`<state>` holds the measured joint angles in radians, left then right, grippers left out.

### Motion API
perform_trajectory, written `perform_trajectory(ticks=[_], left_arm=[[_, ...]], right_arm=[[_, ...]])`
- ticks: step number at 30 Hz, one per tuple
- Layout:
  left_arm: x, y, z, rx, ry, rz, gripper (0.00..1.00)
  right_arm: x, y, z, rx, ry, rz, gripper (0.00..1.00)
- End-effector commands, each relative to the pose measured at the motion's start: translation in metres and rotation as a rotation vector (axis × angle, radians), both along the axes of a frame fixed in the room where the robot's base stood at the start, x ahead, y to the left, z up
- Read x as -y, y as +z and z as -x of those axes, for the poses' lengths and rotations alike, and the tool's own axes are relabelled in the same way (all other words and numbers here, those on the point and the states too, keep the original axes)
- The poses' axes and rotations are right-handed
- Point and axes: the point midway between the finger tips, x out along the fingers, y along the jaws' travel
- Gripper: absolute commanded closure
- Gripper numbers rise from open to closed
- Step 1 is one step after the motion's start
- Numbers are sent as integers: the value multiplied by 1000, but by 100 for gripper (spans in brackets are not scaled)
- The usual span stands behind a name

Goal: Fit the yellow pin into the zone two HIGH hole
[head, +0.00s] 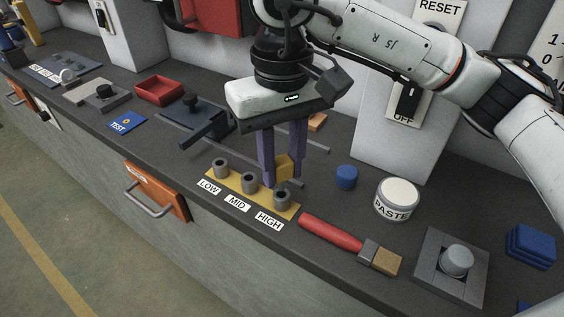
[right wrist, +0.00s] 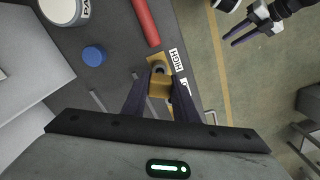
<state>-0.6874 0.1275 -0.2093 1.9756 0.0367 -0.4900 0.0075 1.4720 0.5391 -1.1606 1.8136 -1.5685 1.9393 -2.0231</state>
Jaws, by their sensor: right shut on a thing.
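My right gripper (head: 281,180) points down, shut on the yellow pin (head: 285,167), whose block-shaped head sits between the purple fingertips. In the right wrist view the pin (right wrist: 158,84) is between the fingers (right wrist: 155,92). The yellow plate (head: 232,187) carries three grey sockets labelled LOW, MID and HIGH. The pin is just behind the HIGH socket (head: 282,198), at the plate's right end. The pin's lower end is hidden, so I cannot tell its height over the plate. My left gripper (right wrist: 250,33) is open and empty, away from the bench, in the right wrist view.
A red-handled brush (head: 335,235) lies right of the plate. A blue cap (head: 346,177), a PASTE jar (head: 397,199) and a grey fixture (head: 455,262) stand farther right. A dark lever device (head: 205,122) and a red tray (head: 160,90) are to the left.

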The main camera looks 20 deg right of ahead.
Motion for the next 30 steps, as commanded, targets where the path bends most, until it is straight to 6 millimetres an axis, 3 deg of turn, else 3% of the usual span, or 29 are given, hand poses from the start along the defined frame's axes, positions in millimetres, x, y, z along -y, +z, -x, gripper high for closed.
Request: perform_trajectory(ticks=[30], left_arm=[[1, -28, 0, 1, -1, 1, 69]], right_arm=[[0, -30, 0, 0, 0, 0, 100]])
